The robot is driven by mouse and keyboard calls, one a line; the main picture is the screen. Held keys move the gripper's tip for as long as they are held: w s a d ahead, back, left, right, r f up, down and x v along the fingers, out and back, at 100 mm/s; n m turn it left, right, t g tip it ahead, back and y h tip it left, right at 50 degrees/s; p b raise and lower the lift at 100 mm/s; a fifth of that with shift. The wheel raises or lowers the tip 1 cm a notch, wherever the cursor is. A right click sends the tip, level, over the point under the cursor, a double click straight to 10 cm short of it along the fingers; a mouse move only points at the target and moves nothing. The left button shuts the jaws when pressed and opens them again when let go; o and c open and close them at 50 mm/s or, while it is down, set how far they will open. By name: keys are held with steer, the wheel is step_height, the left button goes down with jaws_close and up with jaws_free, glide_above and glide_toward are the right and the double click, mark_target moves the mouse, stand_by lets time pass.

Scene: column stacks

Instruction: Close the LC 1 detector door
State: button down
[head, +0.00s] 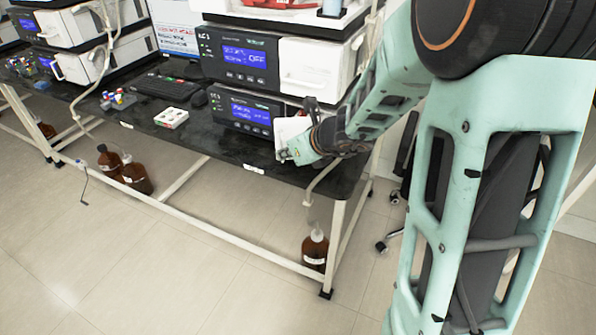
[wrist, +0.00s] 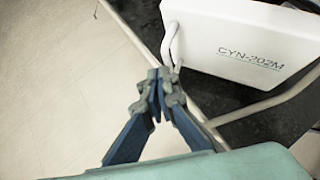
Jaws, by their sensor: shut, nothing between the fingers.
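The LC 1 stack stands at the table's right end in the head view. Its lower unit (head: 240,112) has a lit blue display. A white door panel (head: 290,128) stands out from the lower unit's front at its right, partly hidden by my gripper (head: 284,154). In the wrist view a white panel (wrist: 250,58) marked CYN-202M, apparently this door, has a curved white handle (wrist: 168,45) at its left edge. My gripper (wrist: 158,88) is shut and empty, its blue-grey fingertips at the handle's lower end; whether they touch it is unclear.
The LC 1 upper unit (head: 240,58) has a shut white door (head: 308,66). A pale tube (head: 320,180) hangs over the dark table edge to a brown bottle (head: 315,248). A white tray (head: 171,117) and keyboard (head: 167,87) lie to the left. The floor in front is clear.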

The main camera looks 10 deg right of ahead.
mark_target(280, 133)
steer(key=shift+m+t+h, duration=0.3)
steer(key=shift+m+h, duration=0.3)
steer(key=shift+m, duration=0.3)
steer(key=w, duration=0.3)
steer(key=w+a, duration=0.1)
steer(key=w, duration=0.2)
steer(key=shift+a+b, duration=0.15)
steer(key=shift+b, duration=0.2)
steer(key=shift+w, duration=1.15)
